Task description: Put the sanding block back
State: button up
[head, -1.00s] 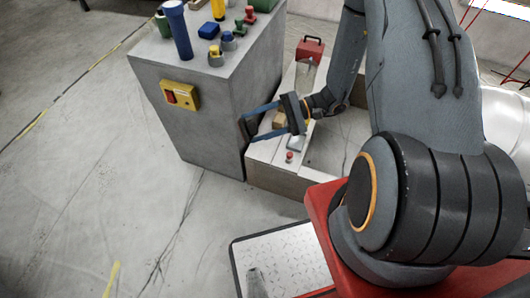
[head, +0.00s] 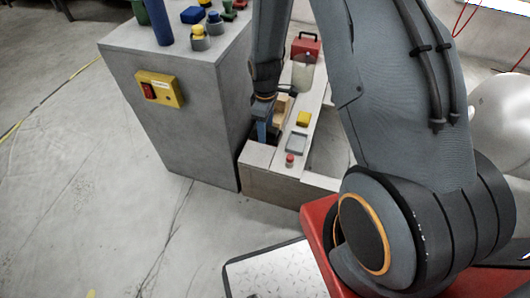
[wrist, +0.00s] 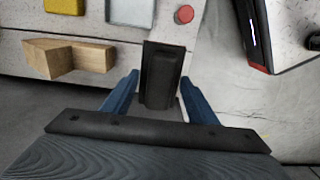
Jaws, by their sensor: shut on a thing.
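My gripper (wrist: 160,84) points down beside the low bench, with its blue fingers shut on a dark, oblong block, the sanding block (wrist: 160,62).
The bench (head: 268,183) carries a yellow block (head: 303,118), a grey plate (head: 296,143) and a red button (head: 290,160). A wooden L-shaped piece (wrist: 80,58) is left of the held block. The grey cabinet (head: 190,130) stands close on the left. A red box (head: 305,45) is behind.

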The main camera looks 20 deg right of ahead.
notch_tip(320, 180, down, 10)
jog(key=shift+r+b, duration=0.25)
jog(key=shift+b, duration=0.6)
jog(key=shift+c, duration=0.4)
jog(key=o, duration=1.1)
jog(key=shift+r, duration=0.1)
